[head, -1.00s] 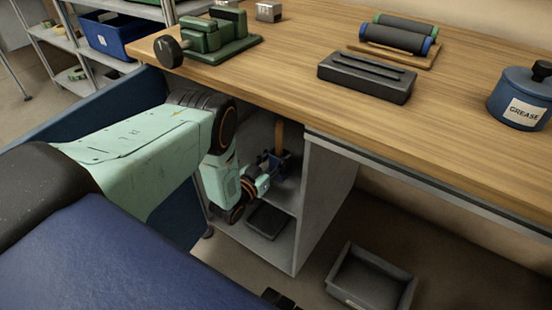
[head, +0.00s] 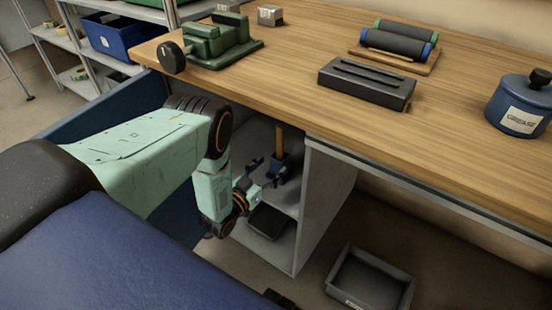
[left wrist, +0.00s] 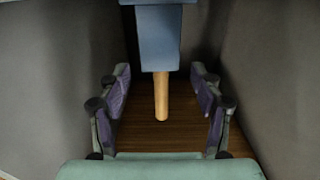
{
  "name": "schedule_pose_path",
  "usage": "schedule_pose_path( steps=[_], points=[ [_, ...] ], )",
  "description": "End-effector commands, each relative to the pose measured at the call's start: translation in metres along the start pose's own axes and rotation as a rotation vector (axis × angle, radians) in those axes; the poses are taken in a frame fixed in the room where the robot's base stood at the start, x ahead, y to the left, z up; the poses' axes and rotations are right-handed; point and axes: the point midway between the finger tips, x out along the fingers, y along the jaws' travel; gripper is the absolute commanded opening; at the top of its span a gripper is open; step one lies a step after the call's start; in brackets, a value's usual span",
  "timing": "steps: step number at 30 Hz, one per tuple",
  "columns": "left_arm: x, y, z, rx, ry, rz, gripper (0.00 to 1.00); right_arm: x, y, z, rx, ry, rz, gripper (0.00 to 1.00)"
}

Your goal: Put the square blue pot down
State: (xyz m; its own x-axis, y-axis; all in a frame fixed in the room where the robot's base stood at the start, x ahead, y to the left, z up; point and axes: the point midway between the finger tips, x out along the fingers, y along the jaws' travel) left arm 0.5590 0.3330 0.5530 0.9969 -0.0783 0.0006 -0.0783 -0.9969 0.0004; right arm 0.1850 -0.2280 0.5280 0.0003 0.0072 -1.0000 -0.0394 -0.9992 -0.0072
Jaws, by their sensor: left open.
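My right gripper does not show clearly.
Grey cabinet walls (head: 322,190) stand close on both sides of my left gripper. A dark flat item (head: 268,222) lies on the lower shelf. A grey bin (head: 370,280) is on the floor. The wooden benchtop (head: 300,55) hangs above, with a dark slotted block (head: 366,84) near its edge.

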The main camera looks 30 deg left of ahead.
Motion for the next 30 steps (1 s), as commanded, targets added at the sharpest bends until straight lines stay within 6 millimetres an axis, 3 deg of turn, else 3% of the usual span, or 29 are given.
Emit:
schedule_pose_path(
  steps=[3, 9, 15, 20, 23, 26, 30],
  points=[
    [-0.028, -0.001, -0.002, -0.001, -0.005, -0.002, 0.65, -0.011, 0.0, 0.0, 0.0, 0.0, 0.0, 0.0],
    [-0.061, 0.0, -0.001, 0.0, -0.003, -0.001, 0.65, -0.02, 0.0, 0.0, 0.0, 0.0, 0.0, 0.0],
    [-0.077, 0.0, 0.0, 0.0, -0.002, -0.001, 0.65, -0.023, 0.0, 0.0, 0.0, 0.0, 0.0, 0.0],
    [-0.079, 0.001, 0.001, -0.002, -0.007, -0.001, 0.65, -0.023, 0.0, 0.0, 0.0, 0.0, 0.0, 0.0],
    [-0.079, 0.011, 0.008, -0.019, -0.078, -0.01, 0.65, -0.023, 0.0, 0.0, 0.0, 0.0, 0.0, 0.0],
    [-0.086, 0.032, 0.025, -0.054, -0.255, -0.028, 0.65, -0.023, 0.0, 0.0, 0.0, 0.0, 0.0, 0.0],
    [-0.126, 0.072, 0.048, -0.101, -0.599, -0.046, 0.65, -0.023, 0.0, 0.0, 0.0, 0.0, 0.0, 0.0]
  ],
)
